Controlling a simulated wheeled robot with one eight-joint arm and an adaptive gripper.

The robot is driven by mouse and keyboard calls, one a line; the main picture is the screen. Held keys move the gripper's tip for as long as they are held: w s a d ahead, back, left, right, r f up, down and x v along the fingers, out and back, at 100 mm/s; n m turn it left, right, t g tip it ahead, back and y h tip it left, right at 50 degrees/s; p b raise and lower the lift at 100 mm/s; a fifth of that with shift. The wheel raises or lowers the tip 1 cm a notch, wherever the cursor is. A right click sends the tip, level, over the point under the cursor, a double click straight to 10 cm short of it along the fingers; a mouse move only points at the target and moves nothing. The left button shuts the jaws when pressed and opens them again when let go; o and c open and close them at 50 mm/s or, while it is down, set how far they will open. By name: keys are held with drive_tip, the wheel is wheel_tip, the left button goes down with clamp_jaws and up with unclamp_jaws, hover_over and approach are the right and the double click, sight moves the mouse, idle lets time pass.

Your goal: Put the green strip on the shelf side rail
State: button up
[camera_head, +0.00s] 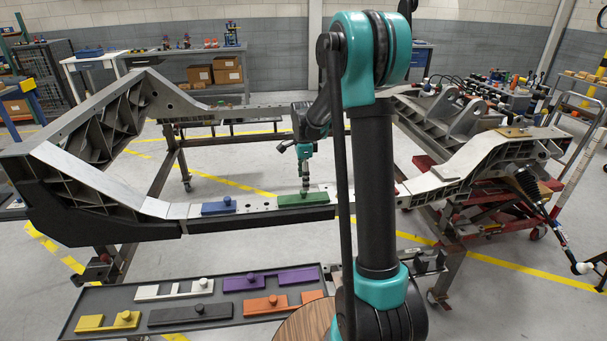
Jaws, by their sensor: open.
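The green strip (318,199) lies flat on the near side rail (260,223) of the chassis, to the right of a blue strip. My gripper (305,189) points straight down at the knob on top of the green strip. It is open, with its fingertips at or just above the knob; I cannot tell whether they touch it. The rail's stretch further right is partly hidden behind my arm column.
The blue strip (218,207) lies on the same rail. A dark tray (75,304) in front holds white, purple, yellow, dark grey and orange strips. The chassis's raised left end (70,165) stands high. A red lift cart (490,215) is under the right end.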

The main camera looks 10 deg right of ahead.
sight(303, 195)
drive_tip(key=shift+f, duration=3.75)
drive_tip(key=shift+f, duration=0.35)
drive_tip(key=shift+r, duration=0.1)
drive_tip(key=shift+c, duration=0.4)
drive_tip(key=c, duration=1.4)
drive_tip(key=shift+r, duration=4.55)
drive_tip(key=shift+c, duration=0.3)
drive_tip(key=shift+a, duration=0.1)
